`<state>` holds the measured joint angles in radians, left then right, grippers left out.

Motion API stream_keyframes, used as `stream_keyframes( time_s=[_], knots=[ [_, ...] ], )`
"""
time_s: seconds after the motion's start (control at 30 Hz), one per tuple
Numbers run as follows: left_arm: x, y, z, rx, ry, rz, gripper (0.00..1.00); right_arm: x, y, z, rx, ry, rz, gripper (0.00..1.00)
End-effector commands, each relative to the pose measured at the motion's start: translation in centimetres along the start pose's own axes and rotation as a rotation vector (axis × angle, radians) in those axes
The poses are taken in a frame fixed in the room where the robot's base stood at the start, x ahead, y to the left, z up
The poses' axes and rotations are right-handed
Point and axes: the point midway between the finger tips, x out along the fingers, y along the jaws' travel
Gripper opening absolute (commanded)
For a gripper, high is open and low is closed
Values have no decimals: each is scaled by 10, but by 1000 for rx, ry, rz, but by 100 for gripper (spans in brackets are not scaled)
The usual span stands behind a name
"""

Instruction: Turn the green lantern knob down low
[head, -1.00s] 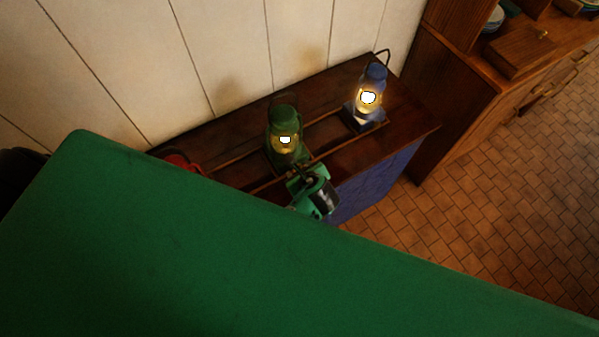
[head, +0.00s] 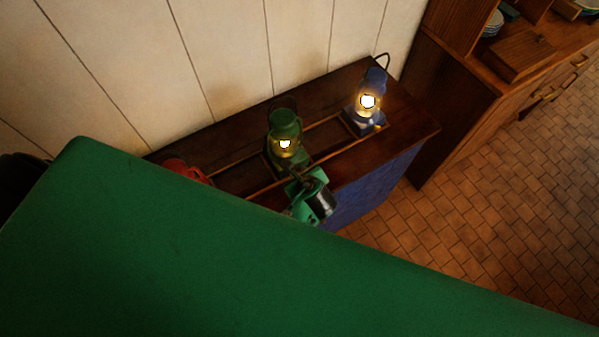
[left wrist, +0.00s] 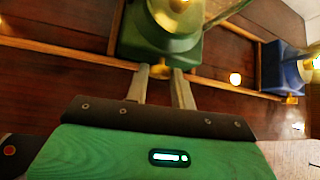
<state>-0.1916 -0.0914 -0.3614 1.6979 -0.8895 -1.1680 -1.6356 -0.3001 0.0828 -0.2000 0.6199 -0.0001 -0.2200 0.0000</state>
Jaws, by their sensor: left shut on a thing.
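The green lantern (head: 284,128) stands lit on the dark wooden top, in the middle of the head view. Its square green base (left wrist: 130,42) fills the top middle of the left wrist view. A small brass knob (left wrist: 161,71) sticks out of the near side of the base. My left gripper (left wrist: 160,74) is shut on this knob, with one finger on each side of it. In the head view the gripper (head: 300,176) reaches the lantern's base from the front right. My right gripper is not in view.
A lit blue lantern (head: 369,100) stands to the right, also in the left wrist view (left wrist: 283,68). A red object (head: 186,170), partly hidden, is at the left. Thin wooden rails (head: 236,161) run along the top. A wooden cabinet (head: 455,95) stands at the right.

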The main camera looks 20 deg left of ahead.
Motion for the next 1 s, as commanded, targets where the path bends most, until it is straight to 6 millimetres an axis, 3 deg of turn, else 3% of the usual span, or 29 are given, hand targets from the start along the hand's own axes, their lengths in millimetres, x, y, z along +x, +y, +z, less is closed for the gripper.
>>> stream_keyframes(
  time_s=[0.33,1.0],
  knots=[
    [1,6,0,-151,-1,-153,2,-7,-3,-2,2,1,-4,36],
    [3,10,-3,-400,-1,-399,2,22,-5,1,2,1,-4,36]
  ],
)
